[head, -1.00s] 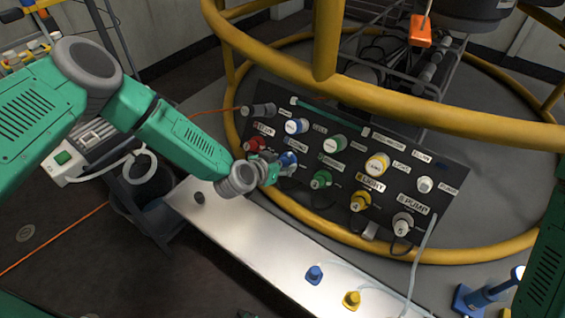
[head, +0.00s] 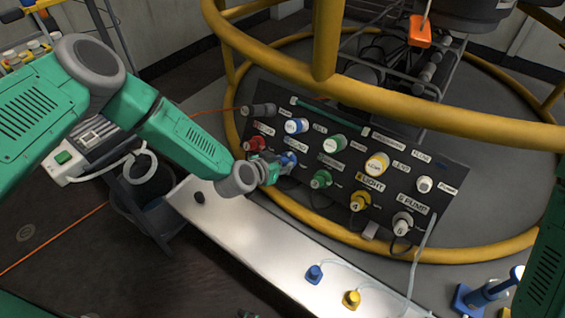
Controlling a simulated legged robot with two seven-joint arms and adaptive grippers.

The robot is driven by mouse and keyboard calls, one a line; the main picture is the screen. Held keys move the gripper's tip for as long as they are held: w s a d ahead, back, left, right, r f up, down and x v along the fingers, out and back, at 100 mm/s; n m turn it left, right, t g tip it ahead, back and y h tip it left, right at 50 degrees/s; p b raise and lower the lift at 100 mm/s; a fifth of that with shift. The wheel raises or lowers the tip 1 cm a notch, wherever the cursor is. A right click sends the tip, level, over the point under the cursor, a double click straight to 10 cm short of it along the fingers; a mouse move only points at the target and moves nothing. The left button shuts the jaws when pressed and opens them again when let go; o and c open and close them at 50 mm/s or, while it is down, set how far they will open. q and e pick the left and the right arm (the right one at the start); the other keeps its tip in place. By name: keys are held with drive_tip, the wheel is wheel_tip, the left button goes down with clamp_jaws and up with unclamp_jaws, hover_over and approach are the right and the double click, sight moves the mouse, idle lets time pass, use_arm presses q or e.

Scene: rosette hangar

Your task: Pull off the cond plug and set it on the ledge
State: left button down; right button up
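The dark sloping panel (head: 395,185) carries several coloured plugs and caps with white labels. A blue plug (head: 289,159) sits in the lower row beside a partly hidden label that seems to read COND. My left gripper (head: 274,168) is right at this plug and covers part of it. Its fingers are too small and overlapped to tell whether they are closed on it. The pale ledge (head: 250,240) runs below the panel. My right gripper does not show; only part of my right arm is at the right edge.
A red plug (head: 254,144), green plug (head: 321,179), yellow plug (head: 360,201) and white plug (head: 403,223) share the lower row. A blue piece (head: 315,274) and a yellow piece (head: 351,299) stand on the ledge's right part. A small dark knob (head: 199,197) is at its left end. Yellow rails (head: 420,110) surround the panel.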

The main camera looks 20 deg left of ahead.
use_arm(q)
drive_tip(key=shift+s+a+r+p, duration=0.15)
drive_tip(key=shift+s+r+p, duration=0.25)
drive_tip(key=shift+p, duration=0.15)
drive_tip(key=shift+p+v, duration=2.05)
drive_tip(key=shift+v, duration=0.35)
drive_tip(key=shift+s+f, duration=0.1)
